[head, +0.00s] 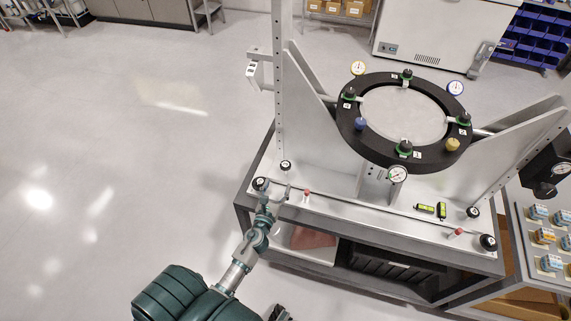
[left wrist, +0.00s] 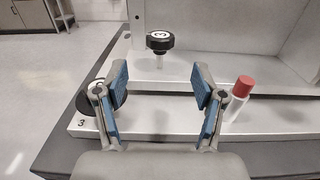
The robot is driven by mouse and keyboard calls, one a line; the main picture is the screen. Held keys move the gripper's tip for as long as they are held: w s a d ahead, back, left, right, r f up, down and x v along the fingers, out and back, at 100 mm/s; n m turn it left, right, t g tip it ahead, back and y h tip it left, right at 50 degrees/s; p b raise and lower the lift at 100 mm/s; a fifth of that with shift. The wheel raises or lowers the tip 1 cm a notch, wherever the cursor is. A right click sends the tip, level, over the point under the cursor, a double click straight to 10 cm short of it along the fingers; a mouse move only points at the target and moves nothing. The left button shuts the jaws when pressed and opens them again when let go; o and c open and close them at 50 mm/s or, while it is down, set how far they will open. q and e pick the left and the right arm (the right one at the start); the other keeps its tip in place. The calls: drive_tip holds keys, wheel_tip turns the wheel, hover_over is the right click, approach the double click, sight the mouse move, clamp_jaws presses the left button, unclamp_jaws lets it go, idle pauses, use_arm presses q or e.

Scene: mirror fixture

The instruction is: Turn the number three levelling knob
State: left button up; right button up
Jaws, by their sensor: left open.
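A black levelling knob (left wrist: 88,99) sits at the left of the white base plate in the left wrist view, with a "3" printed on the plate beside it. My left finger partly covers it. It also shows at the plate's near left corner in the head view (head: 260,184). A second black knob (left wrist: 160,41), with a white-marked top on a thin stem, stands farther back between my fingertips in the picture; it shows in the head view too (head: 285,166). My left gripper (left wrist: 160,88) is open and empty, just right of the corner knob (head: 275,196). My right gripper is not in view.
A red-capped post (left wrist: 243,87) stands right of my right-hand finger. The black mirror ring (head: 350,135) and tall upright plates rise behind. More knobs (head: 488,243) and two green-yellow levels (head: 425,208) lie along the plate's right. Floor left of the stand is clear.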

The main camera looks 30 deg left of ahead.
sight(285, 164)
use_arm(q)
drive_tip(key=x, duration=1)
drive_tip(key=shift+w+f, duration=0.1)
drive_tip(key=shift+w, duration=0.15)
drive_tip(key=c, duration=1.2)
drive_tip(key=shift+o, duration=0.2)
drive_tip(key=shift+m+h, duration=0.6)
drive_tip(key=shift+h, duration=0.3)
drive_tip(key=shift+m+t+h, duration=0.3)
drive_tip(key=shift+m+h, duration=0.6)
drive_tip(key=shift+h, duration=0.6)
